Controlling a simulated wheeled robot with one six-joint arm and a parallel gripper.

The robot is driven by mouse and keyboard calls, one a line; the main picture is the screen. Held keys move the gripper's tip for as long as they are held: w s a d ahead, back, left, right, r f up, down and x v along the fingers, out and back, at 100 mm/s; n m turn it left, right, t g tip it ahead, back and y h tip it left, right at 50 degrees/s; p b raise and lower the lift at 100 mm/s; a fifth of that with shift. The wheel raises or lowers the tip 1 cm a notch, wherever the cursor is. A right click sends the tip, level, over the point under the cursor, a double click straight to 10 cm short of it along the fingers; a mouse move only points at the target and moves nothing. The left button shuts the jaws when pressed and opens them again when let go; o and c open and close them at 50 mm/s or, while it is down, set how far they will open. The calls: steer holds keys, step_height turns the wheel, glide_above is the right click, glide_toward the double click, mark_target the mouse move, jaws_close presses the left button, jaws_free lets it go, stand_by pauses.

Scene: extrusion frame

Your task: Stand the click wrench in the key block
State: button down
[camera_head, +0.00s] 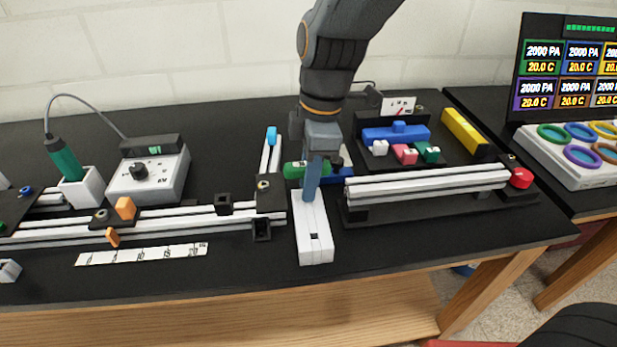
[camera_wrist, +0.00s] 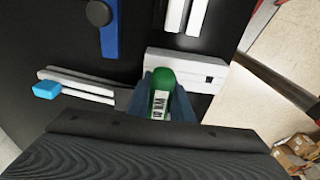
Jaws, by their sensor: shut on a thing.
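My gripper (camera_head: 313,185) is shut on the click wrench, whose green handle (camera_head: 294,168) pokes out to the left of the fingers. In the wrist view the green handle (camera_wrist: 161,98), with a white printed label, sits between the two fingers. The handle looks roughly level; the wrench's shaft and tip are hidden. The white key block (camera_head: 314,247) lies on the bench just in front of and below my gripper, with a small dark square hole near its front end. The block also shows in the wrist view (camera_wrist: 190,62), beside the fingers, its rear part hidden.
A blue piece (camera_head: 340,176) with a dark round part lies right of my gripper. A rail (camera_head: 430,185) with a red knob stands at the right. A dark tray of coloured blocks (camera_head: 397,135) is behind it. A long rail (camera_head: 165,222) runs left.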

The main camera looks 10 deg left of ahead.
steer(key=shift+f, duration=0.35)
steer(key=c, duration=1.5)
jaws_free()
